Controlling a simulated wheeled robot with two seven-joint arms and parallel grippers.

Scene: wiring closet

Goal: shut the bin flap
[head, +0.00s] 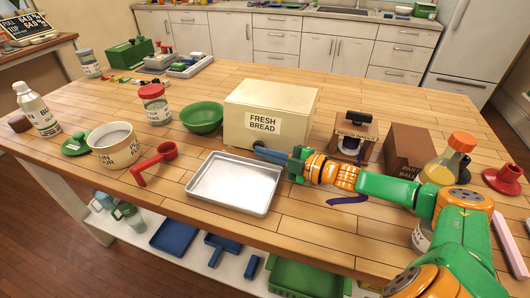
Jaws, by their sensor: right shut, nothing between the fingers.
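The cream bread bin (290,97), with a "FRESH BREAD" label (263,123) on its front, stands in the middle of the wooden table. Its front panel looks upright and close to flush with the body; I cannot tell whether a small gap remains. My right gripper (268,154) is shut and empty, at the lower front of the bin just below the label. Its fingers hide part of the bin's lower front edge, and I cannot tell whether they touch it. My left gripper is not in view.
A metal tray (234,183) lies in front of the bin. A green bowl (202,116) stands to its left, a red scoop (153,162) further left. A wooden dispenser (355,131) and brown box (407,150) stand to its right, near my right arm.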

